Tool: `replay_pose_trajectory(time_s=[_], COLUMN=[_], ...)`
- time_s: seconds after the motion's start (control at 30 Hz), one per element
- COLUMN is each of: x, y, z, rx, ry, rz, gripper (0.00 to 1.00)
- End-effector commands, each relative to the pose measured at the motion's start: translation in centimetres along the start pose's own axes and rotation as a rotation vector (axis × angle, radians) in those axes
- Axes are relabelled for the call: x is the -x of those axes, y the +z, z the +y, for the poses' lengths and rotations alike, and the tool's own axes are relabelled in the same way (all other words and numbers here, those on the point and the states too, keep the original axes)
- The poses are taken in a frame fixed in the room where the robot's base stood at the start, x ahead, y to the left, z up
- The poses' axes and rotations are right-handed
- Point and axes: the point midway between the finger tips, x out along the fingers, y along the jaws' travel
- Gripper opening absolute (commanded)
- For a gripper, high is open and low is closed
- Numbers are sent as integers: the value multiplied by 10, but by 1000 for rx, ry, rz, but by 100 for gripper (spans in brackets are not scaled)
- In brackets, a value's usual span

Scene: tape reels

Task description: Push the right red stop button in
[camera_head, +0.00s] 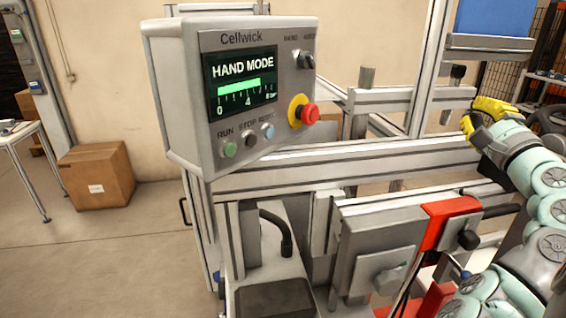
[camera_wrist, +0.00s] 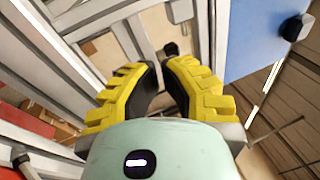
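The red stop button (camera_head: 310,115) is a round mushroom knob on a yellow collar. It sits at the right side of the grey Cellwick control panel (camera_head: 300,83) in the head view and stands out from the panel face. My gripper (camera_head: 468,112) has yellow fingers and is well to the right of the button, at about its height in the picture, touching nothing. The wrist view shows my gripper (camera_wrist: 157,68) empty, with a narrow gap between the curved fingers. The button is not visible in the wrist view.
The panel also has a HAND MODE screen (camera_head: 241,82), a selector knob (camera_head: 303,59) and small green, black and blue buttons. Aluminium frame bars (camera_head: 390,98) stand between the panel and my gripper. A red and grey fixture (camera_head: 447,212) is below. A blue bin (camera_head: 493,17) is above.

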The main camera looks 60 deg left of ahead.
Motion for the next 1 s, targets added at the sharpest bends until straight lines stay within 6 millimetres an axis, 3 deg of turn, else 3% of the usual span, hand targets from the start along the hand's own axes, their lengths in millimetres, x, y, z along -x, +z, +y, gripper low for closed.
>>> replay_pose_trajectory(time_s=[0.2,0.43,0.63,1.0], x=[7,35,51,53], y=[82,144,164,167], z=[17,34,43,44], rx=[-27,16,48,53], ry=[101,231,294,306], rz=[-365,-647,-750,-764], gripper=[0,0,0,0])
